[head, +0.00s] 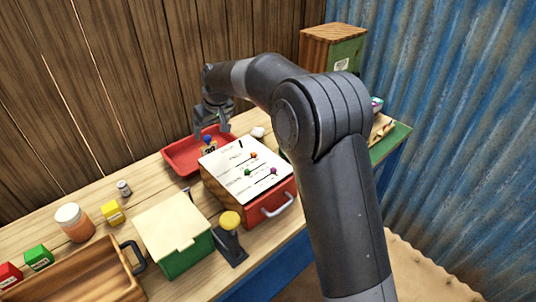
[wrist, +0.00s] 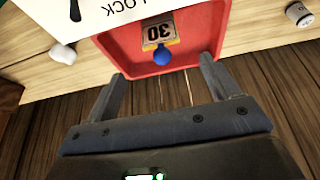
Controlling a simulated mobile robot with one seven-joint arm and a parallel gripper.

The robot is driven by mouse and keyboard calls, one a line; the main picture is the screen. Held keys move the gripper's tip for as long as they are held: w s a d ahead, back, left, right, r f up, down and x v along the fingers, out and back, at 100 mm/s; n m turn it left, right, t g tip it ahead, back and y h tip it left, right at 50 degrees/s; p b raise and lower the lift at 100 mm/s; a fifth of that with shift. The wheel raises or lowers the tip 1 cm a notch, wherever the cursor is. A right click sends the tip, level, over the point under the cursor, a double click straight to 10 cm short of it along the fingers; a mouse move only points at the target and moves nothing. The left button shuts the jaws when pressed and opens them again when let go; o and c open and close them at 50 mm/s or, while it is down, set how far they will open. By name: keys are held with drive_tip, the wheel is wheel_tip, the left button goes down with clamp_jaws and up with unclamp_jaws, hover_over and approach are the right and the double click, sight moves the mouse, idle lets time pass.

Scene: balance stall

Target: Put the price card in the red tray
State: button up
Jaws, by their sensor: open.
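The price card (wrist: 158,34), marked 30, lies inside the red tray (wrist: 120,52) with a blue knob or ball (wrist: 162,58) at its edge. In the head view the card (head: 209,149) shows only in part, in the tray (head: 178,165) at the back of the bench, with the blue piece (head: 206,138) by it. My gripper (wrist: 162,78) is open and empty. Its fingers are spread on either side of the blue piece, apart from the card. In the head view my gripper (head: 212,128) hangs over the tray's back part.
A red box with a white lettered top (head: 245,165) stands close in front of the tray. A small white lump (head: 258,132) lies right of the tray. A green box (head: 175,235), a yellow-topped stamp (head: 230,222) and a wooden crate (head: 85,275) stand further left and forward.

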drive_tip(key=s+d+r+m+t+h, duration=0.1)
drive_tip(key=s+d+r, duration=0.35)
drive_tip(key=d, duration=0.35)
drive_tip(key=s+d+r+m, duration=0.2)
drive_tip(key=s+d+r, duration=0.2)
drive_tip(key=s+d, duration=0.3)
drive_tip(key=s+d+r+m+t+h, duration=0.1)
drive_tip(key=s+d+r, duration=0.3)
drive_tip(key=d, duration=0.5)
drive_tip(key=s+d+f+m, duration=0.1)
drive_tip(key=s+d, duration=0.3)
drive_tip(key=s, duration=0.3)
drive_tip(key=s+d+f+m, duration=0.2)
drive_tip(key=s+d, duration=0.2)
drive_tip(key=s, duration=0.4)
drive_tip(key=s+d+f+m+h, duration=0.1)
drive_tip(key=s+d+m, duration=0.1)
drive_tip(key=s+d, duration=0.3)
drive_tip(key=shift+s+f, duration=0.2)
drive_tip(key=shift+s, duration=0.95)
